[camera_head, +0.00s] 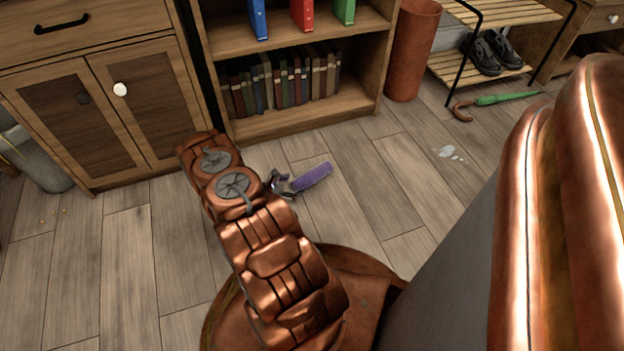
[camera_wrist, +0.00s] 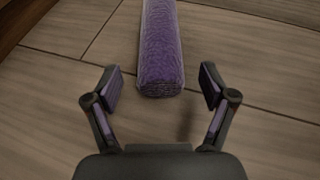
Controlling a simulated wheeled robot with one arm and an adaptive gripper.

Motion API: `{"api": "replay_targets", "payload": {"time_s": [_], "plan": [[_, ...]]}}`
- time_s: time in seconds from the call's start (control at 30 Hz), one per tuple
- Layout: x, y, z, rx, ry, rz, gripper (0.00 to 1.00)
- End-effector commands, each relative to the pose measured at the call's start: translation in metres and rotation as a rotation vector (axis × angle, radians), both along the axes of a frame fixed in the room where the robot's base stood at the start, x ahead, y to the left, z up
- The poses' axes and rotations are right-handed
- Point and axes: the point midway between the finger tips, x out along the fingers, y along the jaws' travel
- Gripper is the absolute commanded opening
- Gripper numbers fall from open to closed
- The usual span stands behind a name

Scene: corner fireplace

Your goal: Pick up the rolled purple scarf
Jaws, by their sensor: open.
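The rolled purple scarf (camera_head: 313,177) lies on the wooden floor in front of the bookshelf in the head view. In the wrist view the scarf (camera_wrist: 160,50) runs from the top edge down to its near end, between my fingertips. My gripper (camera_wrist: 160,91) is open, with one finger on each side of the scarf's near end and a visible gap on both sides. In the head view my gripper (camera_head: 284,184) shows at the scarf's left end, partly hidden by my arm. I cannot tell its exact height above the floor.
A bookshelf (camera_head: 350,103) with several books stands behind the scarf, and a wooden cabinet (camera_head: 135,163) stands to the left. A copper bin (camera_head: 412,50), a shoe rack (camera_head: 480,75) and a green umbrella (camera_head: 505,99) are at the right. The floor right of the scarf is mostly clear.

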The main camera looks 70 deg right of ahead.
Motion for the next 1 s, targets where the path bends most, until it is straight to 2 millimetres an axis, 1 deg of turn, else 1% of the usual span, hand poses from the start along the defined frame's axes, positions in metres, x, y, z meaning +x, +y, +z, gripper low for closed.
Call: {"api": "replay_targets", "payload": {"time_s": [0.03, 0.2, 0.4, 0.7, 0.77, 1.0], "plan": [[-0.003, -0.003, -0.005, 0.000, 0.000, -0.002, 0.83], [-0.011, -0.018, -0.015, 0.000, -0.001, 0.000, 0.83], [-0.021, -0.035, -0.020, 0.000, 0.000, -0.001, 0.83], [-0.022, -0.038, -0.019, 0.000, 0.000, 0.001, 0.83], [-0.022, -0.038, -0.019, 0.000, 0.000, 0.001, 0.78], [-0.022, -0.038, -0.019, 0.000, 0.000, 0.001, 0.53]]}}
